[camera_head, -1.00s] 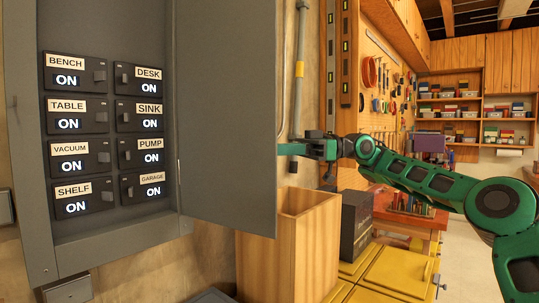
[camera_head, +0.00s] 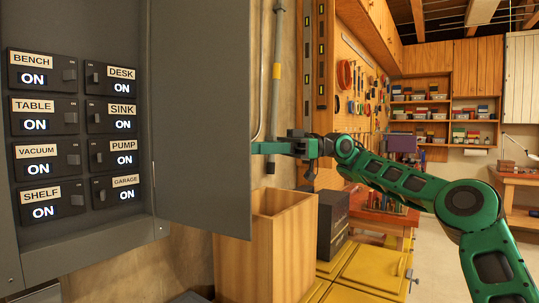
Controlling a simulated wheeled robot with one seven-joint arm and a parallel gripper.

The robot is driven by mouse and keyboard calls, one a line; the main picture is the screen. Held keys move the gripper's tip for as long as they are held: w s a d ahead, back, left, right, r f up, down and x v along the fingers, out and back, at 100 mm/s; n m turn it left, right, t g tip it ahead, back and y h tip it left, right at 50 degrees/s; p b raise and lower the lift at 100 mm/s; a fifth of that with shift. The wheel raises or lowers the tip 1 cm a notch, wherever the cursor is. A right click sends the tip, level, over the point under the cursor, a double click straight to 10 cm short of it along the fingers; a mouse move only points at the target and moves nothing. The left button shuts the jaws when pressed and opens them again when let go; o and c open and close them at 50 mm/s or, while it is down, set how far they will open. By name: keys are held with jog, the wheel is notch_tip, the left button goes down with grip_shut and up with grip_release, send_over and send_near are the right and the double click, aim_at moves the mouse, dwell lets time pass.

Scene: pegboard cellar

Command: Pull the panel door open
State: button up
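The grey panel door (camera_head: 201,110) stands swung out from the grey breaker box (camera_head: 105,255), hinged on the box's right side. Inside the box, several labelled switches (camera_head: 66,122) show, each reading ON. My gripper (camera_head: 262,147) is at the door's free right edge, on the far side of the door. Part of its fingers is hidden behind the door, so I cannot tell whether they are open or shut, or whether they touch the door or a handle.
A tall open wooden bin (camera_head: 264,245) stands below the door, with a dark box (camera_head: 332,222) and yellow cabinets (camera_head: 372,270) to its right. A conduit pipe (camera_head: 276,75) runs up the wall behind my gripper. Open floor (camera_head: 452,240) lies at the right.

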jog(key=w+v, duration=0.1)
jog(key=v, duration=0.8)
jog(key=shift+f, duration=0.3)
